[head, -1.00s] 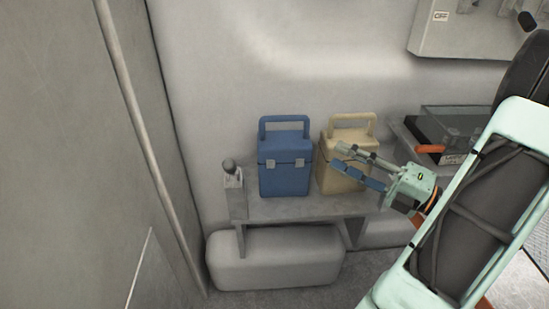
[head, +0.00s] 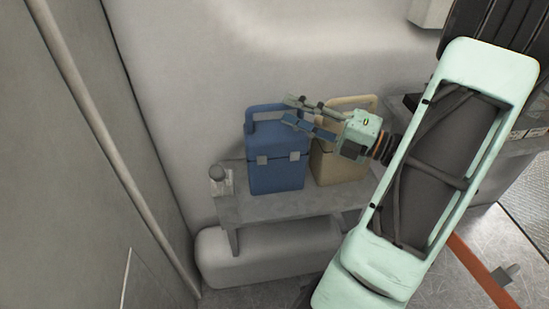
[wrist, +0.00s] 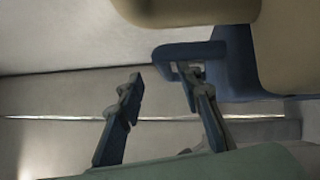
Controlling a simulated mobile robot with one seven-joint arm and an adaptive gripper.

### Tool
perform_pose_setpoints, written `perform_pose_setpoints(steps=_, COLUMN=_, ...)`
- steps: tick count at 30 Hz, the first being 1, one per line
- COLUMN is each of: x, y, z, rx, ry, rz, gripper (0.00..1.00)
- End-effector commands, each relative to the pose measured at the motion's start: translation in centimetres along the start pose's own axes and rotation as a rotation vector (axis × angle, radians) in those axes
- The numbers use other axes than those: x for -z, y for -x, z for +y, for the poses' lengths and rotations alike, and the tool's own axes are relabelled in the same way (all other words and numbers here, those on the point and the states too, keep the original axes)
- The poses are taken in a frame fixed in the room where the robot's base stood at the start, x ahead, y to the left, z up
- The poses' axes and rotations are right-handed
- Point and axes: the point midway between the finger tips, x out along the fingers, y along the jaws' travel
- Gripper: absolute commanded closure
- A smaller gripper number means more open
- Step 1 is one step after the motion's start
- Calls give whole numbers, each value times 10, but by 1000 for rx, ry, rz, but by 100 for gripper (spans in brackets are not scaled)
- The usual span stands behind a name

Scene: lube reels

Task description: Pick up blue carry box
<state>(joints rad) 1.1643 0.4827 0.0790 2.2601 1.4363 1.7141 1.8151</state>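The blue carry box (head: 277,172) stands upright on a grey shelf, with its loop handle (head: 249,118) up and two pale latches on the front. My gripper (head: 287,109) is open and reaches in from the right, its fingertips at the right side of the handle in the head view. In the wrist view my open gripper (wrist: 162,78) has empty space between its fingers. The blue handle (wrist: 165,54) lies just beyond the fingertips there, and the right fingertip overlaps its opening. I cannot tell whether it touches. Part of the blue box (wrist: 232,70) shows behind.
A beige carry box (head: 338,165) stands close on the right of the blue one, under my gripper. The grey shelf (head: 262,208) has a small grey knobbed fitting (head: 219,182) at its left end.

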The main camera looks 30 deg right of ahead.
Motion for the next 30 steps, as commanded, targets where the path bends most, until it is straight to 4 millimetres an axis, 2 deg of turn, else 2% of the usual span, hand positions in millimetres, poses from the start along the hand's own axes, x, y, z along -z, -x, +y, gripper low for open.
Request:
perform_pose_setpoints(steps=9, x=6, y=-34, z=-11, rx=0, ry=0, rz=3, gripper=67)
perform_pose_setpoints(steps=13, x=5, y=-50, z=-9, rx=0, ry=0, rz=2, gripper=67)
perform_pose_setpoints(steps=22, x=4, y=-55, z=-7, rx=0, ry=-1, rz=1, gripper=67)
perform_pose_setpoints(steps=30, x=4, y=-54, z=-7, rx=0, ry=-1, rz=1, gripper=97)
